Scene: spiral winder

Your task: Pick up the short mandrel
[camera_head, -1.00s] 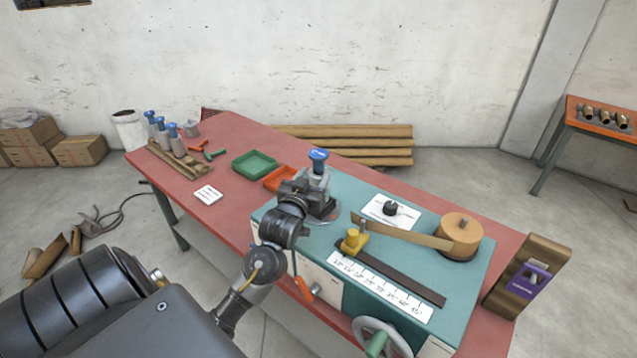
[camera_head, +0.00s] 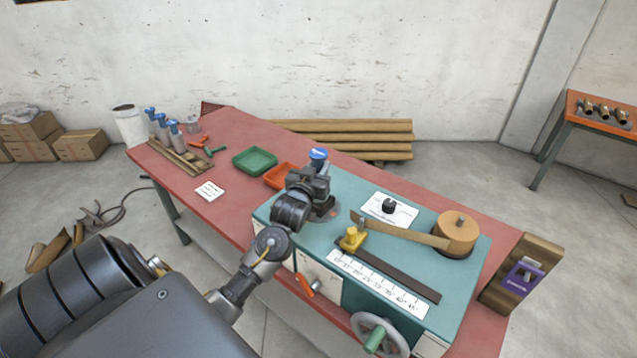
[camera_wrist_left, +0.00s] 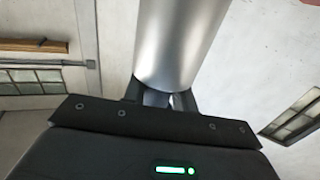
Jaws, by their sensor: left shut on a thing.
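A grey metal mandrel with a blue top (camera_head: 318,154) stands at the back left corner of the teal winder (camera_head: 345,188). My left gripper (camera_head: 312,182) is at this mandrel and is shut on it. In the left wrist view the smooth grey mandrel (camera_wrist_left: 180,45) sits between the dark fingers (camera_wrist_left: 160,98). The gripper hides most of the mandrel in the head view, so I cannot tell whether its foot touches the winder. Several similar blue-topped mandrels (camera_head: 162,132) stand in a wooden rack at the table's left. My right gripper is not in view.
The red table (camera_head: 225,135) also holds a green tray (camera_head: 255,161), an orange tray (camera_head: 279,175) and a white card (camera_head: 209,191). On the winder are a yellow block (camera_head: 353,238), a brown strip (camera_head: 405,229) leading to a roll (camera_head: 457,232), and a black knob (camera_head: 389,205).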

